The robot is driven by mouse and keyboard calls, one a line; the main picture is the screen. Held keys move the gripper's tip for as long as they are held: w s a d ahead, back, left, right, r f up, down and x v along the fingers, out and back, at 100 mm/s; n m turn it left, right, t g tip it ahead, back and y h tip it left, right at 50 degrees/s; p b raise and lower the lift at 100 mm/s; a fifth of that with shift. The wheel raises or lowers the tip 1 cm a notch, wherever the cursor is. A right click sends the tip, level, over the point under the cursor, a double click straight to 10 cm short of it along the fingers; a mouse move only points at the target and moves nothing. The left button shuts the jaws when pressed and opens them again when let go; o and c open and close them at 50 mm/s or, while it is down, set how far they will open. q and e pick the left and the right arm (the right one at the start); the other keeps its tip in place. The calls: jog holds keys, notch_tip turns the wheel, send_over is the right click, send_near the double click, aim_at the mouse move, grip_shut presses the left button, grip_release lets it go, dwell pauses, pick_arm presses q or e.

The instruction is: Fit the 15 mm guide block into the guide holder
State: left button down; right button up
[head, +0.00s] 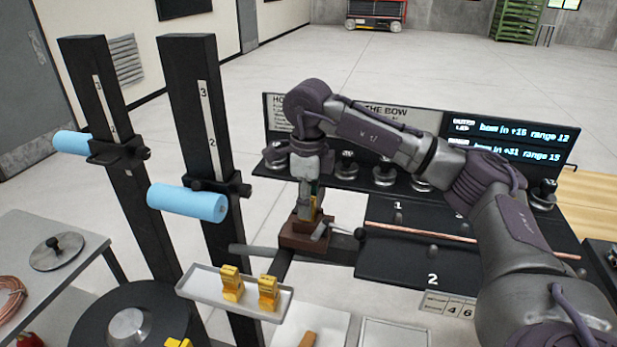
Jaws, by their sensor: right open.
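The guide holder (300,237) is a brown block with a small lever on its right side, on a dark bar in the middle of the head view. My right gripper (311,198) points down right above it, open. A yellow piece (313,211), probably a guide block, shows between the fingers and the holder's top. I cannot tell how deep it sits, and its size mark is unreadable. Two yellow guide blocks, a left one (231,283) and a right one (268,293), stand upright on a pale tray (205,286). My left gripper is out of view.
Two dark posts with blue rollers (187,203) stand left of the holder. A copper tube (420,233) lies across a black panel at right. A lit display (520,140) and a row of dark knobs (384,174) stand behind. More yellow shows at the bottom edge.

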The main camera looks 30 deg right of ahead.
notch_tip(320, 180, up, 6)
jog(key=shift+f+b, duration=0.1)
jog(key=shift+b, duration=0.4)
notch_tip(320, 180, up, 5)
jog(key=shift+r+p, duration=0.1)
jog(key=shift+p, duration=0.35)
